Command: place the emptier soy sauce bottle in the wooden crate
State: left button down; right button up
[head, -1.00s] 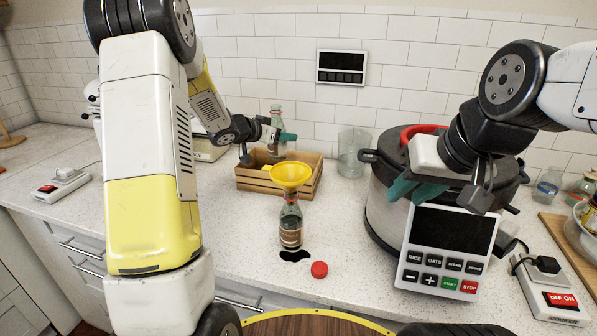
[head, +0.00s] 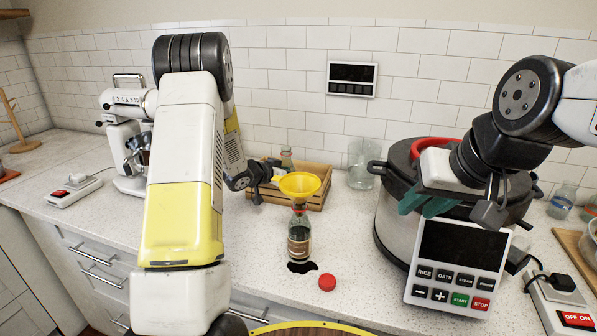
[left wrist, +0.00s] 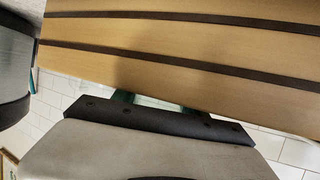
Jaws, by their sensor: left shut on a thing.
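A soy sauce bottle (head: 287,157) stands at the wooden crate (head: 318,194); only its pale glass top shows. My left gripper (head: 270,174) is shut on it, low at the crate; its fingertips are mostly hidden behind the crate and a yellow funnel. The left wrist view shows the crate's slats (left wrist: 180,65) close by. A second bottle (head: 299,238), with dark contents and a brown label, stands upright on the counter in front of the crate, the yellow funnel (head: 300,184) on its mouth. My right gripper (head: 425,204) hangs before the large cooker; its finger gap is unclear.
A red cap (head: 327,282) and a dark puddle (head: 302,267) lie by the standing bottle. A glass jar (head: 360,165) and the cooker (head: 392,232) stand to the right. A coffee machine (head: 125,140) stands left. The left counter front is mostly clear.

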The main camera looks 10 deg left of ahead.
pick_arm(q)
jog(key=shift+f, duration=0.1)
jog(key=c, duration=0.6)
grip_release()
